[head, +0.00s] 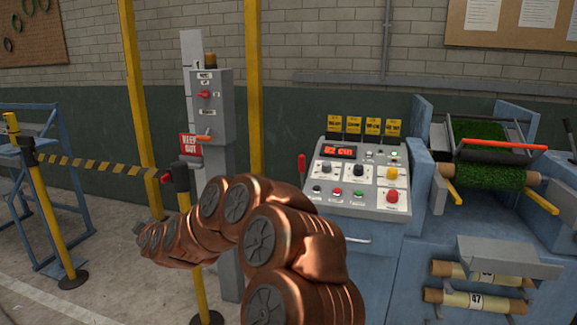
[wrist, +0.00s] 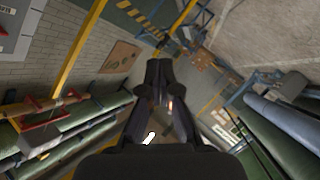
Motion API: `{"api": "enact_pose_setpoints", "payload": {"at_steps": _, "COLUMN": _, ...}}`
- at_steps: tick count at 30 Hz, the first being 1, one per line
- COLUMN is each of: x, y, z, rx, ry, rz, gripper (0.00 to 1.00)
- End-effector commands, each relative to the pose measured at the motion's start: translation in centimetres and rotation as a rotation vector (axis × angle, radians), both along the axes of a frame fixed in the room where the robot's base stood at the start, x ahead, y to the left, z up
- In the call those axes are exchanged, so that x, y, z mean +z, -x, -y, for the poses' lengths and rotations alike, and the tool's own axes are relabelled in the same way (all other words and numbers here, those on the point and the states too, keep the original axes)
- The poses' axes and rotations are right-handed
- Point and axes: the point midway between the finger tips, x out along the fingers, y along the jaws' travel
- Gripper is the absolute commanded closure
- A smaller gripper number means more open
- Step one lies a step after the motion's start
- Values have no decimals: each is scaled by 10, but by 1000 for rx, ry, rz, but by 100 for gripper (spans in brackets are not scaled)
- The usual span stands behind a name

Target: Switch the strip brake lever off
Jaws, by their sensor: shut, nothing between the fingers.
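No label that I can read names the strip brake lever. A lever with an orange grip (head: 201,138) sticks out low on the grey switch box (head: 212,105), which is on a post. A red-handled lever (head: 301,165) stands upright at the left side of the control console (head: 340,190). I cannot tell which one is the brake lever. My gripper (wrist: 159,68) is shut and empty in the wrist view, with no lever at its fingertips. In the head view my copper arm reaches left in front of the post, and the fingers cannot be made out.
A yellow-black barrier tape (head: 100,165) runs to a yellow post (head: 190,235) close by the arm. The console has several buttons and a red display (head: 339,151). A blue machine with green turf rolls (head: 490,177) stands right. Open floor lies at lower left.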

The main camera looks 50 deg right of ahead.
Motion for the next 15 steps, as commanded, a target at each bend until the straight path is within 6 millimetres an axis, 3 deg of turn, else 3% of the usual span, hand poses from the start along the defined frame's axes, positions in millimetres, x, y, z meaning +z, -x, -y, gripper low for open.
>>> {"api": "enact_pose_setpoints", "payload": {"at_steps": 1, "x": 5, "y": -4, "z": 30, "rx": -62, "ry": 55, "rz": 22, "gripper": 100}}
{"api": "enact_pose_setpoints", "payload": {"at_steps": 4, "x": 12, "y": -4, "z": 95, "rx": -206, "ry": 194, "rz": 61, "gripper": 100}}
{"api": "enact_pose_setpoints", "payload": {"at_steps": 7, "x": 18, "y": 10, "z": 162, "rx": -368, "ry": 344, "rz": 70, "gripper": 100}}
{"api": "enact_pose_setpoints", "payload": {"at_steps": 12, "x": 18, "y": 63, "z": 263, "rx": -656, "ry": 605, "rz": -8, "gripper": 100}}
{"api": "enact_pose_setpoints", "payload": {"at_steps": 15, "x": 19, "y": 102, "z": 306, "rx": -806, "ry": 743, "rz": -83, "gripper": 100}}
